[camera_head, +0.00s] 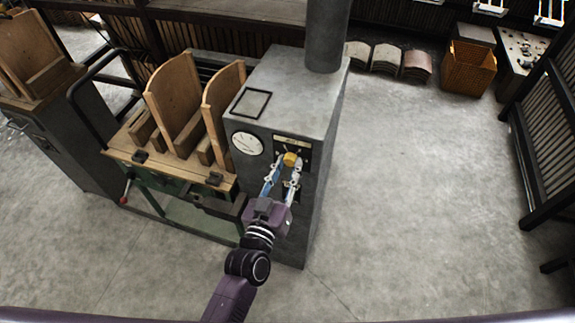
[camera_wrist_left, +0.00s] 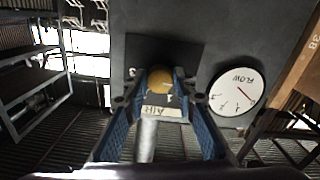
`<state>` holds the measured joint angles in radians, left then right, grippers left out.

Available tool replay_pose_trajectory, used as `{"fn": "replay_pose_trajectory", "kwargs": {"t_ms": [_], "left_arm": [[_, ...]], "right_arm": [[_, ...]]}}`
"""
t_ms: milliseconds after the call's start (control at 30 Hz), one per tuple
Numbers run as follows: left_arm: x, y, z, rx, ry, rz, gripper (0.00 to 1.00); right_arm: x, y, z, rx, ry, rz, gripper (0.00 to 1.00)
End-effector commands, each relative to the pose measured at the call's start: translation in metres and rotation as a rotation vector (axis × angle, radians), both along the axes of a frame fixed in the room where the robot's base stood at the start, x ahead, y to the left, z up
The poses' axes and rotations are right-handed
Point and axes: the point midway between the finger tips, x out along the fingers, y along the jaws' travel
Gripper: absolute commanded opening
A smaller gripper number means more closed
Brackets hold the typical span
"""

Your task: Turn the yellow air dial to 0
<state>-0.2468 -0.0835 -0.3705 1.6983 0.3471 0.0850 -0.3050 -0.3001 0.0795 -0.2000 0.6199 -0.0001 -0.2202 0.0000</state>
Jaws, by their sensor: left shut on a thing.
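The yellow air dial (camera_head: 290,159) sits on the front of a grey metal cabinet, on a dark plate. In the left wrist view the dial (camera_wrist_left: 159,79) shows between my fingertips, with a label reading AIR beside it. My left gripper (camera_head: 284,168) reaches up to the panel and its two blue fingers are shut on the dial. The left gripper also shows in the left wrist view (camera_wrist_left: 160,88). The dial's pointer and the number it stands at are too small or covered to read. My right gripper is not in view.
A round white FLOW gauge (camera_head: 247,143) is on the cabinet (camera_head: 296,90) left of the dial; it also shows in the left wrist view (camera_wrist_left: 233,92). A workbench (camera_head: 150,160) with curved wooden boards stands left of the cabinet.

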Motion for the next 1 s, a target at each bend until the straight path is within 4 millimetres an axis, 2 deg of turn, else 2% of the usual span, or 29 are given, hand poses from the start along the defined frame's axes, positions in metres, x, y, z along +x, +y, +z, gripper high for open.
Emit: {"fn": "replay_pose_trajectory", "kwargs": {"t_ms": [133, 367, 400, 567, 867, 1000], "left_arm": [[0.000, 0.000, 0.000, -0.064, 0.021, 0.000, 0.01], [0.000, 0.000, 0.000, -0.068, 0.022, 0.000, 0.01], [0.000, 0.000, 0.000, -0.068, 0.021, 0.000, 0.26], [0.000, 0.000, 0.000, -0.067, 0.022, 0.000, 0.43], [-0.002, 0.001, 0.000, -0.064, 0.022, 0.000, 0.43], [-0.016, 0.005, -0.001, -0.063, 0.023, 0.000, 0.43]], "right_arm": [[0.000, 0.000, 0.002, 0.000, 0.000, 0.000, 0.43], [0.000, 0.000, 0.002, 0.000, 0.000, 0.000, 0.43], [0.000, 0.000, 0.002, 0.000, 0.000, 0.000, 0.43], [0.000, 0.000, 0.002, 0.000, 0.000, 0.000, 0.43], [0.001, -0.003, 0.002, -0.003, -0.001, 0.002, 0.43], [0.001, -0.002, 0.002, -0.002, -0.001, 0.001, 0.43]]}}
